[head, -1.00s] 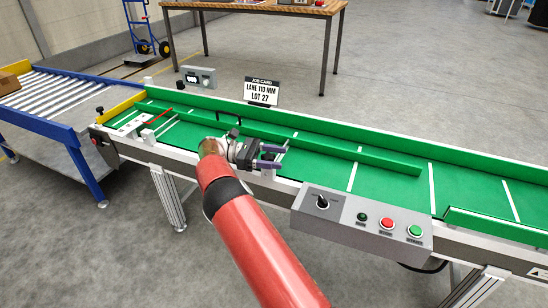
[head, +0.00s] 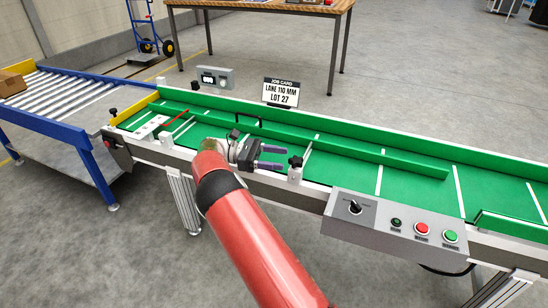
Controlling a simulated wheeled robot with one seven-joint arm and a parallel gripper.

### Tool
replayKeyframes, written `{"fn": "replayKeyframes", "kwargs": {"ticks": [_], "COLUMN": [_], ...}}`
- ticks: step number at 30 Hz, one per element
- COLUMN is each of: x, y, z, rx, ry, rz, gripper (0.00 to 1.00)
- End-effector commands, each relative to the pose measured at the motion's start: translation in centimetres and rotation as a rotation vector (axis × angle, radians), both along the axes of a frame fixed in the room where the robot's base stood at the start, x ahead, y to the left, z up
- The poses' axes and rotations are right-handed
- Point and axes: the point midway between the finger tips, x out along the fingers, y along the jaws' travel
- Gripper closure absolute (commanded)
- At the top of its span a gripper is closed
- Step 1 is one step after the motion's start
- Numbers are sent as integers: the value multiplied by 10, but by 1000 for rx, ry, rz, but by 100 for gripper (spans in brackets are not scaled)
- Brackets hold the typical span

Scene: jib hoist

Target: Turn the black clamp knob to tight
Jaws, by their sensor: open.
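A black clamp knob (head: 295,161) sits on top of a white post at the near edge of the green conveyor (head: 330,165). My gripper (head: 285,158) is open and empty, its two purple fingers pointing right. In the picture the fingertips end just left of the knob, with a small gap. I cannot tell from this view whether they are level with it. Nothing shows which way is tight.
A grey control box (head: 395,230) with a black selector, a red button and a green button is on the near side, to the right. A job card (head: 281,92) reading lane 110 mm, lot 27 and a small display box (head: 215,77) stand along the far edge.

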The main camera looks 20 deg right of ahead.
Motion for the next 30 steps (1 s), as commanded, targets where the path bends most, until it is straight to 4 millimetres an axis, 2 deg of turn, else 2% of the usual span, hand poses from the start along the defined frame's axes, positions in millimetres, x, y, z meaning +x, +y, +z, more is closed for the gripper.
{"fn": "replayKeyframes", "kwargs": {"ticks": [8, 11, 14, 18, 21, 25, 30], "x": [0, 0, -1, -7, -15, -29, -52], "y": [0, -2, -7, -16, -22, -26, -22], "z": [1, 9, 28, 60, 72, 61, 21], "rx": [-4, -37, -107, -212, -243, -214, -99], "ry": [-2, -20, -50, -92, -98, -82, -38], "rz": [5, 47, 148, 385, 577, 831, 1102], "gripper": [41, 41, 41, 41, 41, 41, 41]}}
